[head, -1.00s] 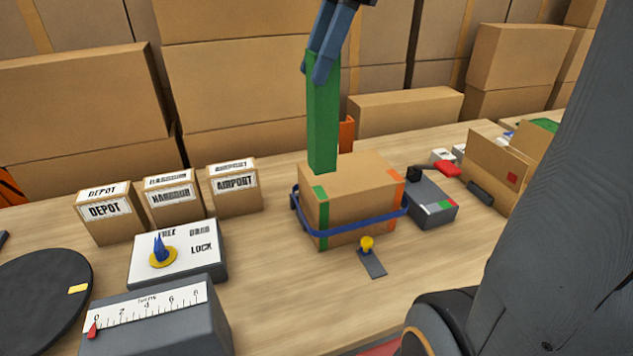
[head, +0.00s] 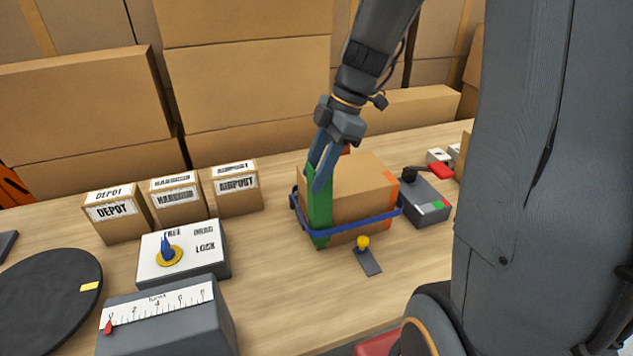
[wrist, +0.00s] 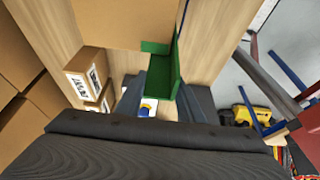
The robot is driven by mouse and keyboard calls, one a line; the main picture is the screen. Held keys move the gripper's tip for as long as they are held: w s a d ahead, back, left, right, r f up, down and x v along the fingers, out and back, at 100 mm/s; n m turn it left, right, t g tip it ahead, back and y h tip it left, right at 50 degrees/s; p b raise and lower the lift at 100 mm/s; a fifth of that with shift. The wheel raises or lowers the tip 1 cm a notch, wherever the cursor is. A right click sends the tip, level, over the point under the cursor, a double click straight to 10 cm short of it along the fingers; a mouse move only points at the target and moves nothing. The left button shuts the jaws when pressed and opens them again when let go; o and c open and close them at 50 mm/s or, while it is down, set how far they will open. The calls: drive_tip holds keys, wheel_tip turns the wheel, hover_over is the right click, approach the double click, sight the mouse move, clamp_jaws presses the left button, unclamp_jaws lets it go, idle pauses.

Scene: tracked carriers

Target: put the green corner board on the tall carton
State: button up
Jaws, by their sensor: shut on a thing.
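The carton (head: 352,178) stands on the table with a blue strap (head: 368,223) around it and an orange strip on its right corner. My gripper (head: 320,182) is shut on the green corner board (head: 319,218) near its upper end. The board stands nearly upright at the carton's near left corner, its lower end close to the table. It covers the green marking there. Whether it touches the carton, and how it passes the strap, I cannot tell. In the wrist view the green board (wrist: 160,76) lies between the fingers beside the carton (wrist: 120,22).
Small cartons labelled DEPOT (head: 112,213), HARBOUR and AIRPORT stand at left. A panel with a blue knob (head: 180,250) and a scale box (head: 165,315) are in front. A yellow-knobbed lever (head: 363,244) is before the carton; a grey device (head: 425,200) is at its right.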

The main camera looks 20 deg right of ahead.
drive_tip(key=shift+f+p, duration=0.3)
drive_tip(key=shift+f, duration=1.7)
drive_tip(key=o, duration=1.3)
drive_tip(key=shift+o, duration=0.2)
drive_tip(key=b+v, duration=0.3)
drive_tip(key=v, duration=0.9)
drive_tip(key=s+a+f+m+h, duration=0.2)
drive_tip(key=s+f+m, duration=0.2)
drive_tip(key=f+m, duration=0.3)
drive_tip(key=s+a+f+m+t+h, duration=0.1)
drive_tip(key=s+a+f+m+h, duration=0.1)
drive_tip(key=s+f+m, duration=0.3)
drive_tip(key=shift+a+f+m+h, duration=0.35)
drive_tip(key=shift+f+m, duration=1.1)
drive_tip(key=shift+m, duration=1.55)
